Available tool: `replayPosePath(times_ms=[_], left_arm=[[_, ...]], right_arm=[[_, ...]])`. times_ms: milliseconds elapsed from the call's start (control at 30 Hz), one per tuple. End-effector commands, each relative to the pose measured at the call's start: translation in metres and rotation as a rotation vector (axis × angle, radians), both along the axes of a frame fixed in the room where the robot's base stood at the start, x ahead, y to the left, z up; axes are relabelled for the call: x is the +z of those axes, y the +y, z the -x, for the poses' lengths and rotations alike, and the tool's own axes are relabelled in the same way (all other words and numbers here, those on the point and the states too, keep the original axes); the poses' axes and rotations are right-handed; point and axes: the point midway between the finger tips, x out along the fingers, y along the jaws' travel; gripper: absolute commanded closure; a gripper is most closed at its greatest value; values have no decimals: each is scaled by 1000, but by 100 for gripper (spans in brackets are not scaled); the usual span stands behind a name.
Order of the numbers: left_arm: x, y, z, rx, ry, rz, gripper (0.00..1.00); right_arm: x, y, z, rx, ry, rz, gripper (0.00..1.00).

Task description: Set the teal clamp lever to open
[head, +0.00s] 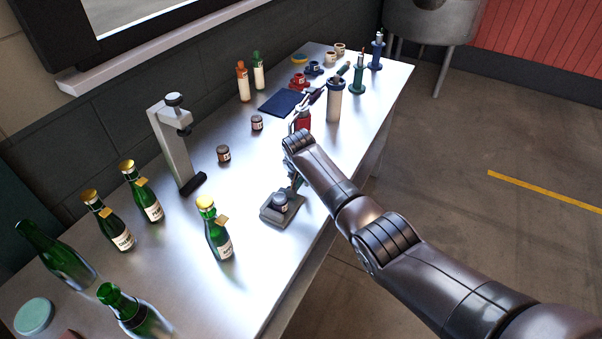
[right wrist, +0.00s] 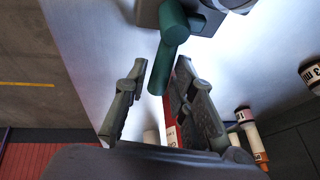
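The teal clamp lever (right wrist: 170,30) shows in the right wrist view as a dark green-teal bar rising from a grey clamp base (right wrist: 208,22). My right gripper (right wrist: 160,72) is open, with one finger on each side of the lever's free end. The right finger looks very close to the lever, but I cannot tell whether it touches. My right wrist and gripper mostly hide the lever there. My left gripper is not in view.
A red bottle (head: 303,121) stands just beyond my right gripper. A green gold-capped bottle (head: 218,238) is left of the clamp, and a grey press stand (head: 172,145) is behind it. Several tools and jars fill the far end. The table (head: 245,180) is clear around the clamp's back side.

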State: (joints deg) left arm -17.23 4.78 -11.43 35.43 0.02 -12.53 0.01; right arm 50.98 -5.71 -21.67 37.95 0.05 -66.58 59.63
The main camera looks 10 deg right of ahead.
Motion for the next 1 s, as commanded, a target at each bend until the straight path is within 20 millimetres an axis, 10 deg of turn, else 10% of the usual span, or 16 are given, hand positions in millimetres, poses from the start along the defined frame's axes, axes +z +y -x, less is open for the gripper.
replayPosePath(times_ms=[1000], left_arm=[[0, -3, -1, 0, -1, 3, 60]], right_arm=[[107, 10, 49, -1, -1, -1, 76]])
